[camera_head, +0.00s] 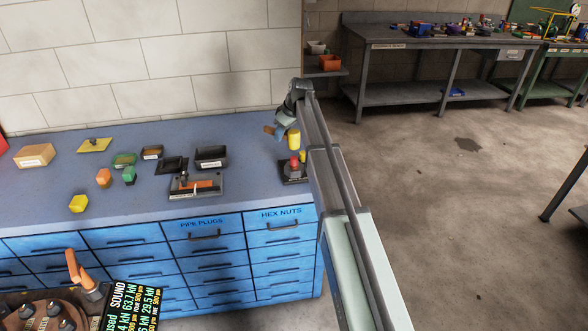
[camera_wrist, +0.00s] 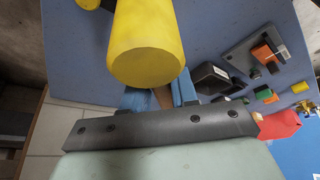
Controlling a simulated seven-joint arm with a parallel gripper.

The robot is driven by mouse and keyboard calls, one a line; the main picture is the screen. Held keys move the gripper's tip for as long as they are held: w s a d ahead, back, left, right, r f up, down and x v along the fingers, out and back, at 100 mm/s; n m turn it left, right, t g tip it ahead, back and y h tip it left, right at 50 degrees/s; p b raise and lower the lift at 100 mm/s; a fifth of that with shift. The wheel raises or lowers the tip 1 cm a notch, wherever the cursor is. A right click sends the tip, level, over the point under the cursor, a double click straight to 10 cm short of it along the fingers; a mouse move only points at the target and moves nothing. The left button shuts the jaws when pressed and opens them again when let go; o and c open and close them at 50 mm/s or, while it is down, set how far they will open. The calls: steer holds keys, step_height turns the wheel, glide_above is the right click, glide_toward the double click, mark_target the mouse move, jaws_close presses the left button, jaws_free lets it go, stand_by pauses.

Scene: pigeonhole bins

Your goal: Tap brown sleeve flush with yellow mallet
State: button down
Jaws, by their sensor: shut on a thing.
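My gripper (camera_head: 281,127) is shut on the brown handle (camera_head: 269,130) of the yellow mallet (camera_head: 293,139), held above the right end of the blue bench. In the wrist view the mallet's round yellow head (camera_wrist: 146,50) fills the upper middle, with its handle between my blue fingers (camera_wrist: 162,97). A dark fixture plate (camera_head: 180,190) at the bench front carries an orange-brown piece (camera_head: 205,184), also seen in the wrist view (camera_wrist: 263,53). I cannot tell whether that piece is the brown sleeve, or how far it sits in.
A red-topped item (camera_head: 294,168) stands on a dark base below the mallet. A black bin (camera_head: 211,157) is behind the fixture. Small coloured blocks, a yellow plate (camera_head: 95,145) and a tan box (camera_head: 34,156) lie left. Free bench surface separates several of them.

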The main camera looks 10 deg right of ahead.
steer(key=shift+f, duration=0.15)
stand_by(1.2)
steer(key=shift+f, duration=0.15)
step_height(320, 180, down, 4)
steer(key=shift+r, duration=2.05)
steer(key=shift+r, duration=2)
